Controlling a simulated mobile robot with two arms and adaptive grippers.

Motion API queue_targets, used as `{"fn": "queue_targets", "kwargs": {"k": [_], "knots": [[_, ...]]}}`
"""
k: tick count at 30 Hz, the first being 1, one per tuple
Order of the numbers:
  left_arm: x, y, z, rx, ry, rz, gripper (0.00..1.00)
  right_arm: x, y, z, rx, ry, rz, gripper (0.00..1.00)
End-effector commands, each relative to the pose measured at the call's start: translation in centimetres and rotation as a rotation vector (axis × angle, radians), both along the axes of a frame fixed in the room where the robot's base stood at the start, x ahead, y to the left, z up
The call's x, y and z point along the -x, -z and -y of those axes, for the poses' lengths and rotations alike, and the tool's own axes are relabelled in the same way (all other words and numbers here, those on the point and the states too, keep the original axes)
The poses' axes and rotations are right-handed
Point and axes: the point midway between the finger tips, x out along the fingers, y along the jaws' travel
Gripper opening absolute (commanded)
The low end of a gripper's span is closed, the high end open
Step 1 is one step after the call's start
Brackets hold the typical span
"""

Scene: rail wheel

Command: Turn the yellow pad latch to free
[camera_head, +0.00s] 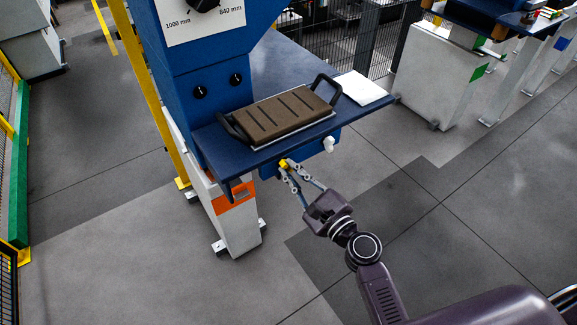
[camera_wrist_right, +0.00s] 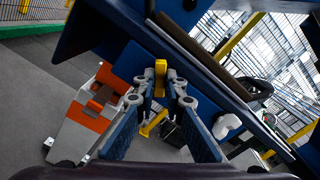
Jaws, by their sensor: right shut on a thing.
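The yellow pad latch (camera_head: 283,164) sits under the front edge of the blue shelf (camera_head: 222,158), on the blue machine. My right gripper (camera_head: 286,168) is at the latch, with its fingertips on either side of it. In the right wrist view the yellow latch (camera_wrist_right: 160,77) stands between the fingertips of the gripper (camera_wrist_right: 160,90), which is shut on it. The latch's mounting is partly hidden by the fingers. My left gripper is not in view.
A brown slotted pad (camera_head: 285,115) with black handles lies on the shelf beside a white sheet (camera_head: 360,88). A white knob (camera_head: 329,144) hangs under the shelf, right of the latch; it also shows in the wrist view (camera_wrist_right: 226,126). The floor in front is clear.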

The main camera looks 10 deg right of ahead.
Motion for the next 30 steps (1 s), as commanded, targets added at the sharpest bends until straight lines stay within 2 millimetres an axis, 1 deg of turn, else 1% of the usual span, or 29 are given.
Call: {"fn": "queue_targets", "kwargs": {"k": [1,6,9,16,20,27,30], "knots": [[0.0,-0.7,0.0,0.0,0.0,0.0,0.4,0.1,-0.2,-0.1,-0.058,-0.001,-0.024,0.0],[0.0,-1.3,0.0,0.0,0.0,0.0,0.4,0.0,0.0,0.0,-0.2,0.0,-0.076,0.0],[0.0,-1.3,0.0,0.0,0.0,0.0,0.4,0.1,0.1,0.0,-0.229,-0.001,-0.086,0.0],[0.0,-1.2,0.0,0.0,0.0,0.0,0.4,0.1,0.1,0.0,-0.23,-0.001,-0.087,0.0],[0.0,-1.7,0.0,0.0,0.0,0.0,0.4,0.1,0.0,0.0,-0.27,-0.001,-0.102,0.0],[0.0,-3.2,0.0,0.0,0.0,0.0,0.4,0.1,-0.1,0.0,-0.503,0.0,-0.187,0.0],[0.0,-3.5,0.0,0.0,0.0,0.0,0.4,0.1,0.0,0.0,-0.572,0.0,-0.212,0.0]]}}
